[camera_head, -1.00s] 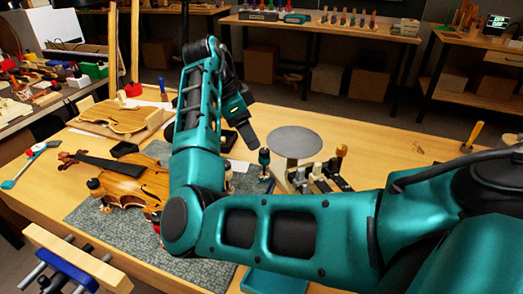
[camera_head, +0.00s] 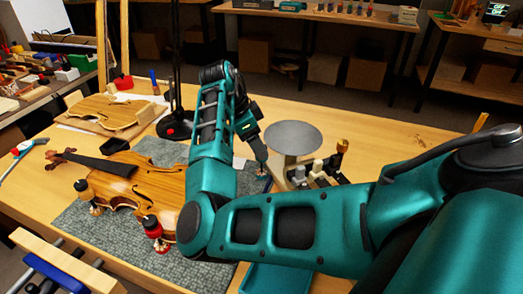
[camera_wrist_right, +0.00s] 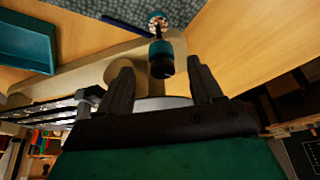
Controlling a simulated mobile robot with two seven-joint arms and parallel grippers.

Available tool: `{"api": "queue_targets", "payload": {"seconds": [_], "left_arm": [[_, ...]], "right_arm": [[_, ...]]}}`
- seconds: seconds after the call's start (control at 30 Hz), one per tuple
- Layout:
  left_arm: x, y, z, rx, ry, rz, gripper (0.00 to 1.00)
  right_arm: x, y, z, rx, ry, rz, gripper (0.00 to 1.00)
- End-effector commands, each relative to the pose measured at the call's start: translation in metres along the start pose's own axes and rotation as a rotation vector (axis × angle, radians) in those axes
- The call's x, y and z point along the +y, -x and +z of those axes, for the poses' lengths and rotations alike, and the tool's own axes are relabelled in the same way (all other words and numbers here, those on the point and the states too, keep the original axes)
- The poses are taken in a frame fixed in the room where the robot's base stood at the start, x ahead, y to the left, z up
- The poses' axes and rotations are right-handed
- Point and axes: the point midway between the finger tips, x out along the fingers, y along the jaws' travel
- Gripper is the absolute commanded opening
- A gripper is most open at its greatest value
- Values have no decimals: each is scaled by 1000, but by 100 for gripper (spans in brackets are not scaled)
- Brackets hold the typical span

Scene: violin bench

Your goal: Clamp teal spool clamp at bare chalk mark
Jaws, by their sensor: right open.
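The teal spool clamp (camera_wrist_right: 161,50) stands between the two spread fingers of my right gripper (camera_wrist_right: 160,62) in the right wrist view; its dark knob end is towards me. In the head view my right gripper (camera_head: 261,158) is at the clamp and largely hides it. The violin (camera_head: 148,190) lies on the grey mat (camera_head: 95,225), partly behind my right arm. A dark-knobbed clamp (camera_head: 85,190) and a red clamp (camera_head: 153,228) stand at its edge. I cannot make out a chalk mark. My left gripper is not in view.
A round grey disc (camera_head: 293,137) and a holder with several upright pegs (camera_head: 318,175) stand just right of my right gripper. A teal tray (camera_head: 275,279) is at the front. A violin plate (camera_head: 108,108) and a black stand (camera_head: 176,70) are behind the violin.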

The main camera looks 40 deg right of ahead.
Motion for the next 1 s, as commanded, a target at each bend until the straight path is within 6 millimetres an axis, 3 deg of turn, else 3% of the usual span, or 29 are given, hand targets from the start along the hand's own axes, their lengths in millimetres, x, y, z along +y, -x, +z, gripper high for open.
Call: {"api": "queue_targets", "payload": {"seconds": [0.23, 0.57, 1.0], "left_arm": [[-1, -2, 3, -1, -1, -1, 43], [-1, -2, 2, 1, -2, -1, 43], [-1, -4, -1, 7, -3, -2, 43]], "right_arm": [[-1, -37, 2, 0, 1, 2, 65], [-2, -42, 2, -1, 0, 0, 64], [-2, -42, 2, -1, 0, 0, 22]]}}
